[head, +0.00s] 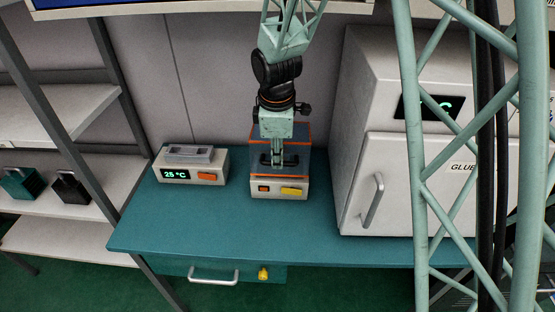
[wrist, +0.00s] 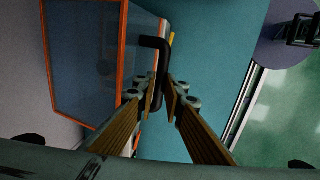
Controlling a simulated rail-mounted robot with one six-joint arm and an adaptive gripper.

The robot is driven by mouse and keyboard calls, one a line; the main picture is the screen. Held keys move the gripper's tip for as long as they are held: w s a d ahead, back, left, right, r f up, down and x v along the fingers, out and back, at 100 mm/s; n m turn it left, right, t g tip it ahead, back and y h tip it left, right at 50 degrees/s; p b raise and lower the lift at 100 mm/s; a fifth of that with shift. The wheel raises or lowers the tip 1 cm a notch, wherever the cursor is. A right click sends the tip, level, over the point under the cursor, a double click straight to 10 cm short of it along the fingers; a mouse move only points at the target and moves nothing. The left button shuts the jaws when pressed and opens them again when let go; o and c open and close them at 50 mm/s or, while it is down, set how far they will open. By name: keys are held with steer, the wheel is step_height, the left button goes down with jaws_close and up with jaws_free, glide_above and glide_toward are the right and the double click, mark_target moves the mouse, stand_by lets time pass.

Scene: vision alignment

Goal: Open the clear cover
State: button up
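The clear cover (wrist: 85,60) has an orange frame and a dark see-through panel. It sits over the small instrument (head: 262,189) on the bench and looks closed in the head view. A black bent handle (wrist: 158,43) stands out from the cover's front side. My gripper (wrist: 161,82) is at this handle, with one finger on each side of it. The fingertips are close together and appear to press on the handle. In the head view my gripper (head: 278,160) hides part of the cover and handle.
A heater-like box (head: 190,166) reading 25 °C stands to the left on the teal bench (head: 225,225). A large white cabinet (head: 375,180) with a handle stands close on the right. The bench front is clear above a drawer (head: 213,275).

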steer(key=shift+o, duration=0.9)
steer(key=shift+w+f, duration=0.1)
steer(key=shift+w, duration=0.05)
steer(key=s+r, duration=0.4)
steer(key=r, duration=0.7)
steer(key=s+d+r+m+b, duration=0.4)
steer(key=s+d+r+m, duration=0.4)
steer(key=s+d, duration=0.5)
steer(key=shift+s+r+t+b, duration=0.3)
steer(key=shift+s+r, duration=0.2)
steer(key=shift+s, duration=0.3)
stand_by(0.7)
steer(key=shift+c, duration=0.7)
